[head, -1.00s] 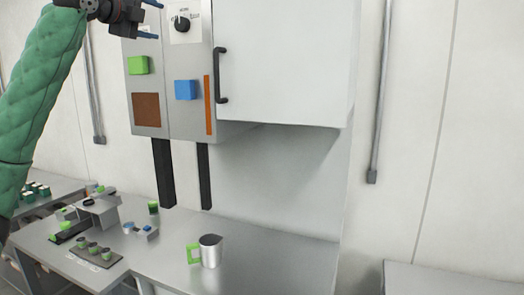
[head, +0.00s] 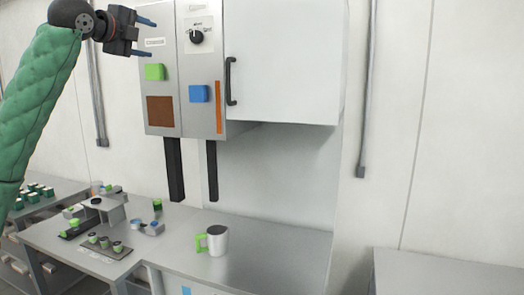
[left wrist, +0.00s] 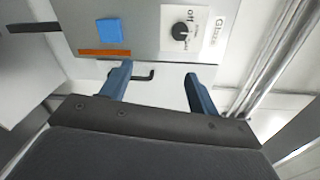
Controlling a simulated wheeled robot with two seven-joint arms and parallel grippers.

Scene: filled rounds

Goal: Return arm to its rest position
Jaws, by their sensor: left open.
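My left arm, in a green padded sleeve, rises along the left edge of the head view. Its gripper (head: 146,37) is at the top left, in front of the upper part of the grey control cabinet (head: 163,100). The gripper is open, its two blue fingers apart with nothing between them. In the left wrist view the open gripper (left wrist: 155,85) faces the cabinet, with the black dial (left wrist: 181,31) and blue square (left wrist: 110,31) beyond the fingers. My right gripper is not in view.
A white door with a black handle (head: 230,81) adjoins the cabinet. Below, a steel table (head: 190,262) holds a metal pitcher with a green handle (head: 217,240), a dark tray with green-topped cups (head: 104,248) and small fixtures. A second bench (head: 440,275) at right looks bare.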

